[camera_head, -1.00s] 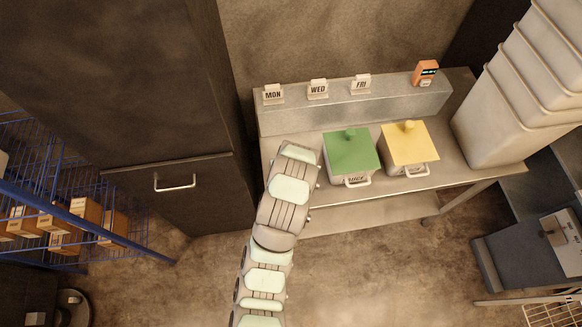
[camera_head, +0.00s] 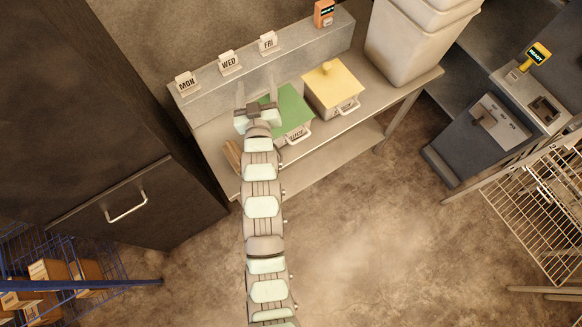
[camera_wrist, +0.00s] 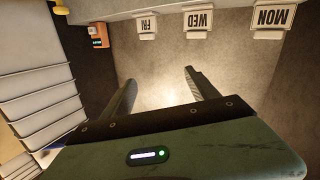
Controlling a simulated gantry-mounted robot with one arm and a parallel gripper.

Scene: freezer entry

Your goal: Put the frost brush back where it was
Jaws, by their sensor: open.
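My gripper (camera_head: 258,86) is open and empty above the back left of the metal bench (camera_head: 215,135), facing the raised ledge with the day cards. I cannot make out a frost brush for certain in any view. A brown wooden-looking piece (camera_head: 233,156) lies on the bench's left end, partly hidden by my arm; I cannot tell what it is. The cards MON (camera_head: 187,84), WED (camera_head: 229,63) and FRI (camera_head: 268,43) stand on the ledge (camera_head: 255,75).
A green-lidded bin (camera_head: 291,110) is close right of my gripper, partly covered by my arm. A yellow-lidded bin (camera_head: 333,88), an orange device (camera_head: 324,13) and tall stacked tubs (camera_head: 405,45) are farther right. A dark cabinet (camera_head: 120,170) stands left.

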